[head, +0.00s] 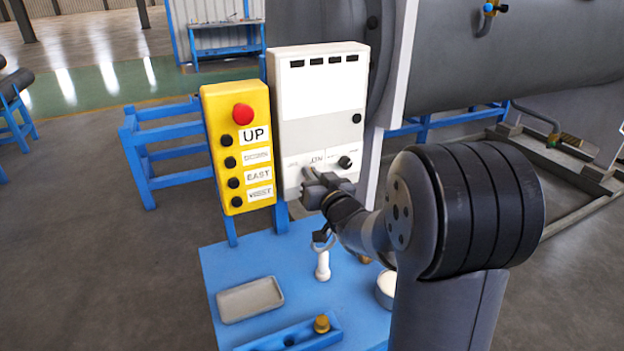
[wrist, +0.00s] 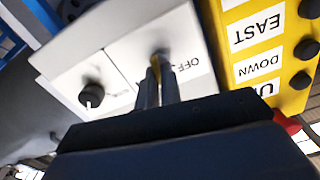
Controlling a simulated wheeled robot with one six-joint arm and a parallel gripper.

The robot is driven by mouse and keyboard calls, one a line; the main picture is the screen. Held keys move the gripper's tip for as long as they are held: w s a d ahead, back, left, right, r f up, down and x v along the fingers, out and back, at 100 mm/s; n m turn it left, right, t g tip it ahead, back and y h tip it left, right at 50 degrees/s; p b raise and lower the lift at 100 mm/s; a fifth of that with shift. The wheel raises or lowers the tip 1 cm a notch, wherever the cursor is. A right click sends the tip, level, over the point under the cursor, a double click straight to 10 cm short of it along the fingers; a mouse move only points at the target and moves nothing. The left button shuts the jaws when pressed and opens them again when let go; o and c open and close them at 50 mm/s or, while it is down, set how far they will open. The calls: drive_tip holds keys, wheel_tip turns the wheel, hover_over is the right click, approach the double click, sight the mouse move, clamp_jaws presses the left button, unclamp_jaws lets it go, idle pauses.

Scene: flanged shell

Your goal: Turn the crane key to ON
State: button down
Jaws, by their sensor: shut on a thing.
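The white control box (head: 318,100) stands upright behind the blue table. Its lower panel carries an ON label (head: 318,160) in the head view and an OFF label (wrist: 187,66) in the wrist view. My gripper (head: 312,178) is at this panel, with its fingers pointing into it.
A black knob (head: 345,162) sits right of the key on the same panel. A yellow button box (head: 238,150) with a red button stands close on the left. The blue table (head: 235,262) below holds a grey tray (head: 250,299) and a white post (head: 322,262).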

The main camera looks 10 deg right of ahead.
drive_tip(key=m, duration=0.7)
drive_tip(key=shift+d, duration=0.15)
idle(0.3)
drive_tip(key=c, duration=1.6)
unclamp_jaws()
drive_tip(key=shift+f, duration=0.1)
drive_tip(key=s+d+b, duration=0.1)
drive_tip(key=s+d, duration=0.1)
drive_tip(key=s, duration=0.8)
drive_tip(key=shift+s, duration=0.25)
drive_tip(key=w+a+p, duration=0.1)
drive_tip(key=w+a, duration=0.1)
drive_tip(key=w, duration=0.8)
drive_tip(key=shift+w, duration=0.35)
